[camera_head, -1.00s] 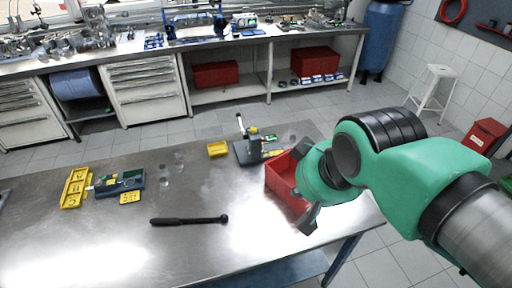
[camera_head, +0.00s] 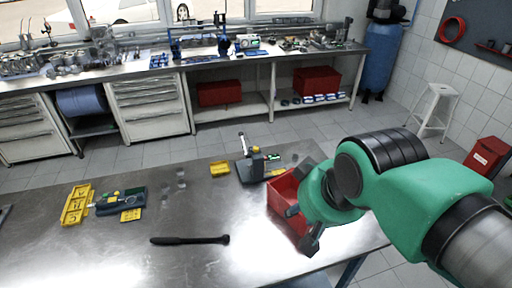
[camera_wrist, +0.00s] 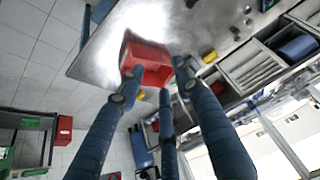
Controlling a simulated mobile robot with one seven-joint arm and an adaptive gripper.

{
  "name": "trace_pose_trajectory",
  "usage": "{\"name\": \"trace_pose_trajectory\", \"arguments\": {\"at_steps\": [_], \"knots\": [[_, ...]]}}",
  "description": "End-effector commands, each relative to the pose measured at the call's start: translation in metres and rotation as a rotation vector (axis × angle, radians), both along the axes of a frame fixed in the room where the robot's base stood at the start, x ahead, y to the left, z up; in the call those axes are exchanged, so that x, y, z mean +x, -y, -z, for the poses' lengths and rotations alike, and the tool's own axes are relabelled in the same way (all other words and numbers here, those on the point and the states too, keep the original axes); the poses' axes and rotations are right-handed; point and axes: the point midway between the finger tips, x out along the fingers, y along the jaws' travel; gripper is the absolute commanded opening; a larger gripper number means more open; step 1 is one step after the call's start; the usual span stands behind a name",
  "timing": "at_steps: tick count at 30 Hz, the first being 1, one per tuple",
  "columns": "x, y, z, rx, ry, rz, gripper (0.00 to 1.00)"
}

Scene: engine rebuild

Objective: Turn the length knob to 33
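I cannot make out a knob marked as length or any number. A small dark press-like device (camera_head: 248,168) with an upright lever and yellow and green parts stands at the table's back edge. A dark green case-like device (camera_head: 123,203) with small yellow and green parts lies at the left of the table. My gripper (camera_head: 301,226) is at the right of the table, over or beside the red bin (camera_head: 283,203), well to the right of both devices. In the wrist view its fingers (camera_wrist: 158,82) are spread with nothing between them, in front of the red bin (camera_wrist: 150,55).
A yellow tray (camera_head: 77,205), a yellow tag (camera_head: 131,215) and a yellow box (camera_head: 220,168) lie on the steel table (camera_head: 110,255). A black handled tool (camera_head: 190,240) lies at the front middle. Bare tabletop separates them. A workbench (camera_head: 150,72) runs along the back.

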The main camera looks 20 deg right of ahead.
Motion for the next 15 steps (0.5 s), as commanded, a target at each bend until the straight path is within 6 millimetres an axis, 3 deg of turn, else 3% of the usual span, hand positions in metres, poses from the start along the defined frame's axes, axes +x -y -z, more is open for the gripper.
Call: {"name": "trace_pose_trajectory", "arguments": {"at_steps": [8, 15], "knots": [[0.030, 0.001, -0.021, 0.019, -0.032, 0.042, 0.40], [0.080, 0.003, -0.048, 0.049, -0.081, 0.111, 0.40]]}}
